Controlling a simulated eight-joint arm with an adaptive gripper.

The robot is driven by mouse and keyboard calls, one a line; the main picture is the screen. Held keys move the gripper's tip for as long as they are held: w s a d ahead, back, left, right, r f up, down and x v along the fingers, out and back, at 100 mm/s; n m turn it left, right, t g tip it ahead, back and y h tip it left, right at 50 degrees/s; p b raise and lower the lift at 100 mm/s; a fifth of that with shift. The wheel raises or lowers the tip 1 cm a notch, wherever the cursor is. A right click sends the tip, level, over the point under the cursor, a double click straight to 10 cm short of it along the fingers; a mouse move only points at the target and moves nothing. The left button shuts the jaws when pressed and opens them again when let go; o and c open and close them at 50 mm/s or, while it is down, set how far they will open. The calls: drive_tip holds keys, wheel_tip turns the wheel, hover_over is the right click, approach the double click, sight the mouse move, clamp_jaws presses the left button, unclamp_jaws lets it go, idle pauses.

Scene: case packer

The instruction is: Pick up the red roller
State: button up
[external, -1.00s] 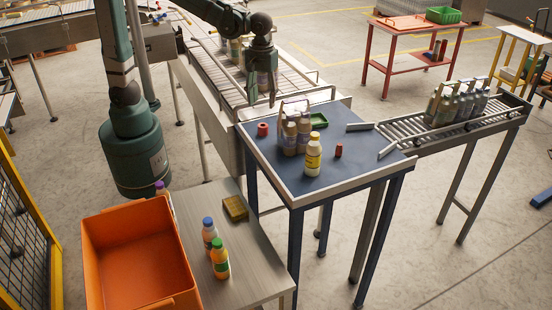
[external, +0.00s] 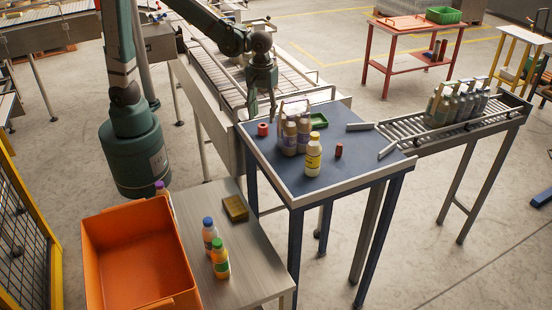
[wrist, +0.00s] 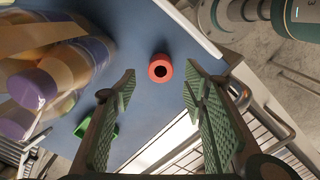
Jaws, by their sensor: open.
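A red roller (external: 262,130) stands on the blue table (external: 280,180) near its back left corner. In the wrist view the roller (wrist: 160,68) shows from above as a red ring with a dark hole. My gripper (external: 262,114) is above it with the jaws apart and empty. In the wrist view my gripper (wrist: 160,82) has one green padded finger on each side of the roller's line, with the roller just beyond the fingertips and touching neither. A second, darker red cylinder (external: 339,150) stands further right on the table.
Brown bottles with purple caps (external: 290,138) stand close right of the roller; they also fill the left of the wrist view (wrist: 55,75). The table's front left is clear.

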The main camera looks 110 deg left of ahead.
sight(263, 126)
drive_tip(key=shift+f, duration=0.5)
drive_tip(key=shift+f+p, duration=0.35)
drive_tip(key=shift+f, duration=2.25)
drive_tip(key=c, duration=1)
